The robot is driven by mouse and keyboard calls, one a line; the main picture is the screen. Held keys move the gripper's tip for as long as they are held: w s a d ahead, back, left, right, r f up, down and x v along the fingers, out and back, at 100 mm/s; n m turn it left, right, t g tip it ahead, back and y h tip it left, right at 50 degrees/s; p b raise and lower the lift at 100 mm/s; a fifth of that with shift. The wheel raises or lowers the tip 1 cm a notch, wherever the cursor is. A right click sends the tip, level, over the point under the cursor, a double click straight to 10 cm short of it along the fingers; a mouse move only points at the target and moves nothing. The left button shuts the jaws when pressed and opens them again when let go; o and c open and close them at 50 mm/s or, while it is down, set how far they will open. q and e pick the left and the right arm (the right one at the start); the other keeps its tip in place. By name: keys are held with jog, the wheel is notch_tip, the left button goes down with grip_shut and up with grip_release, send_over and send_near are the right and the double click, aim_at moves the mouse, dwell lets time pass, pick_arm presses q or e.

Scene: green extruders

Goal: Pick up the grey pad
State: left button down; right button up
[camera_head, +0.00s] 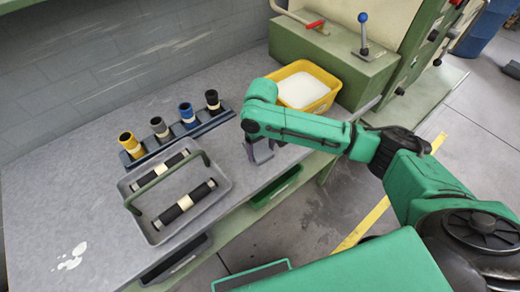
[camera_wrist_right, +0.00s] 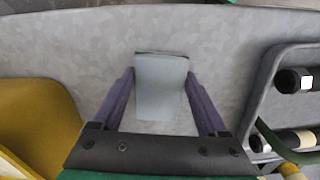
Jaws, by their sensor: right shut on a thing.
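The grey pad (camera_wrist_right: 160,95) is a flat, light grey rectangle in the middle of the right wrist view. My right gripper (camera_wrist_right: 160,76) is shut on it, with one purple-grey finger along each side. In the head view my right gripper (camera_head: 259,152) points down at the front edge of the table, right of the tray. The arm and fingers hide most or all of the pad there. I cannot tell whether the pad touches the table. My left gripper is not in view.
A grey tray (camera_head: 221,170) with a green handle and two black rollers lies on the table (camera_head: 60,190). Behind it a rack (camera_head: 172,141) holds several coloured cylinders. A yellow bin (camera_head: 334,86) with white contents stands behind my right arm.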

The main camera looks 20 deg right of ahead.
aim_at(261, 152)
notch_tip(261, 152, up, 20)
jog(key=shift+p, duration=0.35)
